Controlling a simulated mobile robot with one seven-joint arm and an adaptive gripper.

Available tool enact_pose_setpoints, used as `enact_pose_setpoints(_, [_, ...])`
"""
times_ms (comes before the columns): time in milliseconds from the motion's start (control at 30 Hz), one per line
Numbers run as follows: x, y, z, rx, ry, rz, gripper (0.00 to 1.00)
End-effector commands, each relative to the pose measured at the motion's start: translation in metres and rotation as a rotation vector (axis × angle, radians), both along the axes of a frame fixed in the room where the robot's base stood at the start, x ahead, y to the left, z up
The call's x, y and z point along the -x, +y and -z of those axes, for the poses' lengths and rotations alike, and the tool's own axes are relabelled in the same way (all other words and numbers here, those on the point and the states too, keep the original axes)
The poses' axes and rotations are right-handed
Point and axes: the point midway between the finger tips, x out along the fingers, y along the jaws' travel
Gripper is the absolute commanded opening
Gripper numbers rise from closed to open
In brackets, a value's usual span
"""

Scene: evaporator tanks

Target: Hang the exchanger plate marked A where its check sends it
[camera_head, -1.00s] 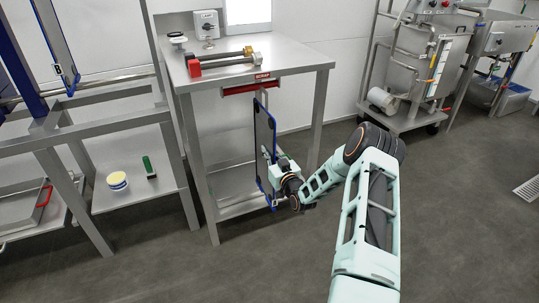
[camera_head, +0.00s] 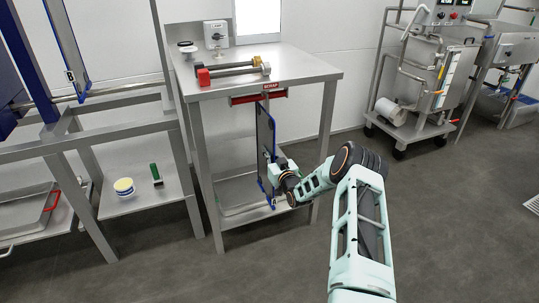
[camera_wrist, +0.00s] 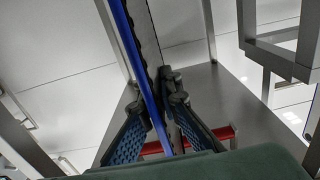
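A tall exchanger plate (camera_head: 264,140) with a dark face and blue edging stands upright beneath the steel table. I cannot tell whether the plate hangs on the bar. My gripper (camera_head: 275,175) is at its lower right side. In the wrist view, the fingers of my gripper (camera_wrist: 166,112) lie on both sides of the plate (camera_wrist: 138,55), closed against it near its blue edge.
Another blue-edged plate (camera_head: 68,45) hangs at the upper left in a blue-posted frame. The steel table (camera_head: 300,68) carries red-ended and yellow-ended rods (camera_head: 232,72). A low shelf (camera_head: 140,198) holds a round tub and a green block. A trolley (camera_head: 415,125) stands right; floor between is clear.

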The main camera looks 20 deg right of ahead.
Motion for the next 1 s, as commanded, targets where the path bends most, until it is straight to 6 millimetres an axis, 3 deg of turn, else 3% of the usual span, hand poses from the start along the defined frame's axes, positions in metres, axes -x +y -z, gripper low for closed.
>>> enact_pose_setpoints(800, [-0.056,0.004,-0.003,0.001,-0.005,0.000,0.00])
enact_pose_setpoints(1000, [-0.061,0.004,0.005,0.001,-0.004,0.000,0.00])
